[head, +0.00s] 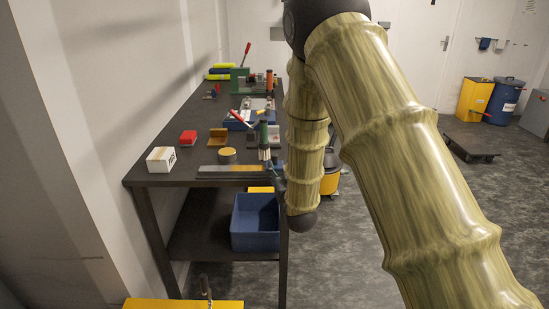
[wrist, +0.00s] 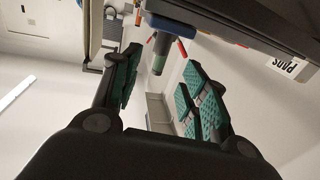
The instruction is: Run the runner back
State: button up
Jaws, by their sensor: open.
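My arm hides the area to the right.
A blue bin (head: 255,225) sits on the lower shelf.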

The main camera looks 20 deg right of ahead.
aim_at(275, 157)
jog(key=w+p, duration=0.1)
jog(key=w, duration=0.2)
jog(key=w+p, duration=0.1)
jog(key=w, duration=0.6)
jog(key=shift+d+p, duration=0.4)
grip_shut()
